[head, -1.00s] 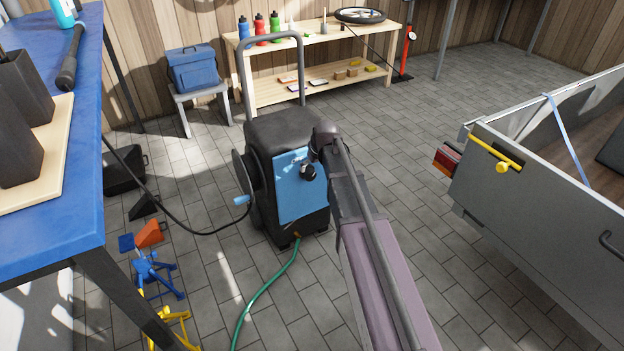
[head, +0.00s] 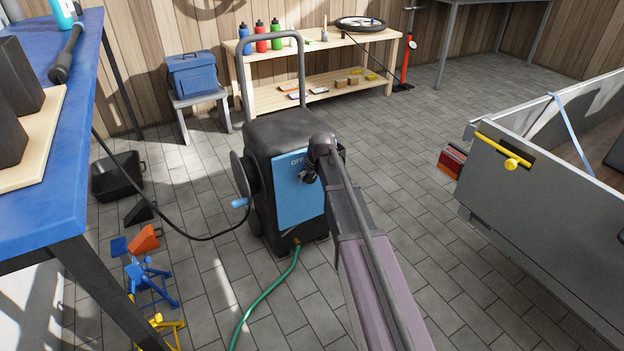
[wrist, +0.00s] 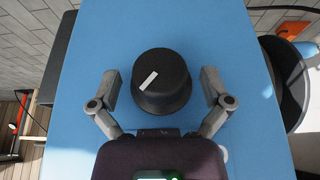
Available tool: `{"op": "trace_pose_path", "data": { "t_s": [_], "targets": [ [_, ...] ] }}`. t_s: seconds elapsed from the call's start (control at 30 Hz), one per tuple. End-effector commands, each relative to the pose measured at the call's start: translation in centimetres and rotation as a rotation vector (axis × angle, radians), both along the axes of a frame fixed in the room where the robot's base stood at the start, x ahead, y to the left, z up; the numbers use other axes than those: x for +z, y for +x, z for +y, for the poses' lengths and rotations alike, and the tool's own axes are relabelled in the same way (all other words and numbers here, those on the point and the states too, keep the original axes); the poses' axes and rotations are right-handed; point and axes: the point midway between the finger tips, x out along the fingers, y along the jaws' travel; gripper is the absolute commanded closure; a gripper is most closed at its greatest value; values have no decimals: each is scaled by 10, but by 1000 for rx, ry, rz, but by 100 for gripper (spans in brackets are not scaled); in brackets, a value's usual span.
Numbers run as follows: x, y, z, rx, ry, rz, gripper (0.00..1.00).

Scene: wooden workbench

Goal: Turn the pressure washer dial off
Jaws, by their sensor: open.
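The pressure washer (head: 290,130) is a black upright machine with a blue front panel (head: 298,205) and a tall handle. The letters "OFF" show at the top of the panel in the head view. In the wrist view the black round dial (wrist: 162,82) has a white pointer mark that slants from lower left to upper right. My gripper (wrist: 164,88) is open, with one finger on each side of the dial and a gap on both sides. In the head view my arm hides the dial and most of the gripper.
A green hose (head: 266,291) runs from the washer's base, and a hose reel (head: 243,175) is on its left side. A blue workbench (head: 62,185) stands at left, a grey trailer (head: 535,190) at right. Jack stands (head: 150,280) are on the floor.

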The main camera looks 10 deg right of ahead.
Motion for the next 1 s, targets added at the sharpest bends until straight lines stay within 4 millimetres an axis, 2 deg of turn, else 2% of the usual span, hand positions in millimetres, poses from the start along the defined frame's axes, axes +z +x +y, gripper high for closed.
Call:
{"op": "trace_pose_path", "data": {
  "t_s": [0.23, 0.27, 0.5, 0.53, 0.6, 0.63, 1.0],
  "targets": [
    [0, 0, 0, -1, 0, 0, 1],
    [0, 0, 0, -1, 0, 0, 4],
    [0, 0, -1, -1, 0, 0, 76],
    [0, 0, -1, -1, 0, 0, 83],
    [0, 0, -1, -1, 1, -1, 83],
    [0, 1, -9, -4, 1, -1, 83],
    [-1, 1, -4, -5, -46, -17, 83]
  ]
}}
